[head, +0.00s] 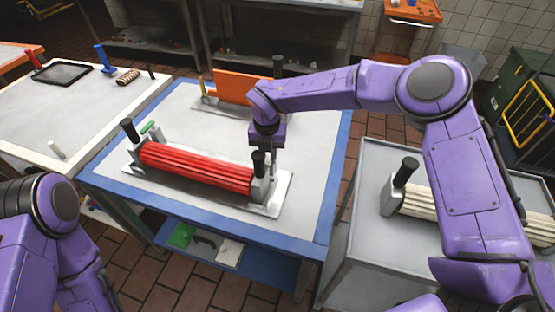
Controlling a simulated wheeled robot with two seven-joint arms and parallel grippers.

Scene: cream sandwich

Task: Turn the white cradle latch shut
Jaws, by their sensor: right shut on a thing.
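A ribbed red roller (195,168) lies in a grey cradle on a metal base plate (225,200) on the blue-edged table. A black knob stands up at each end, the left one (129,130) and the right one (259,162). My right gripper (274,150) points down at the right end, just behind the right knob. It is shut on the white cradle latch there, which its fingers mostly hide; I cannot tell the latch's angle. My left arm is at the lower left, its gripper out of view.
An orange panel (238,87) stands on a plate behind the cradle. A grey cart (352,215) at the right carries a cream roller (430,204) with a black knob. A white-edged table (60,115) at the left holds a tablet and small items. The table's front is clear.

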